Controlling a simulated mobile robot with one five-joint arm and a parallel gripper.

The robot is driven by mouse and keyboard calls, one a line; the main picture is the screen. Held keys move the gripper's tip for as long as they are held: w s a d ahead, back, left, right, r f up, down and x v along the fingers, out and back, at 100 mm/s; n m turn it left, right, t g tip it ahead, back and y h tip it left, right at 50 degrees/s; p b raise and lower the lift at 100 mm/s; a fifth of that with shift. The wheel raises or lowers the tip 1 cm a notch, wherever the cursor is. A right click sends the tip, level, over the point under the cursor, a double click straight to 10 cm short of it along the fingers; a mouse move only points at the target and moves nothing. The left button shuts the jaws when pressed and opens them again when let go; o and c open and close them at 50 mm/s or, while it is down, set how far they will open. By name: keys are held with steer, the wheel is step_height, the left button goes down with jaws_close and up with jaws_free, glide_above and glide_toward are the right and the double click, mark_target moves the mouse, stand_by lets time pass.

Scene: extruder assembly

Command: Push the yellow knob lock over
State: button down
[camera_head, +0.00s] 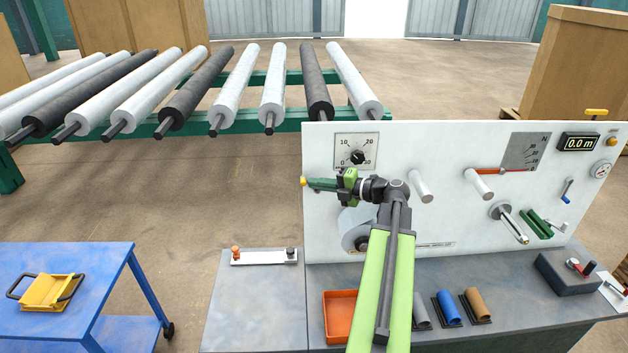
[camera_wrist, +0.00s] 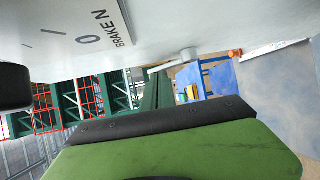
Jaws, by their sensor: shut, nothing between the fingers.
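The yellow knob cannot be made out there.
The white panel (camera_head: 455,150) stands close behind my gripper, with a dial (camera_head: 357,157) above it. Two white pegs stick out to the right. An orange tray (camera_head: 340,318) and several coloured rolls lie on the grey bench below. A blue table (camera_head: 95,262) stands left.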

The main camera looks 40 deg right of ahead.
steer(key=shift+w+a+f+b, duration=0.65)
steer(key=shift+a+f+b, duration=0.15)
steer(key=shift+f+b, duration=0.2)
steer(key=shift+r, duration=0.1)
steer(key=s+d, duration=0.1)
steer(key=d, duration=0.1)
steer(key=s+d, duration=0.1)
steer(key=shift+s+r+p, duration=0.25)
steer(key=shift+s+p, duration=0.05)
steer(key=shift+p, duration=0.1)
step_height(320, 180, up, 6)
steer(key=p, duration=0.5)
steer(key=shift+f+p, duration=0.15)
steer(key=shift+p, duration=0.2)
steer(key=s+d+r+p, duration=0.4)
steer(key=s+r+p, duration=0.1)
steer(key=s, duration=0.5)
steer(key=shift+s+d+r, duration=0.15)
steer(key=shift+s, duration=0.25)
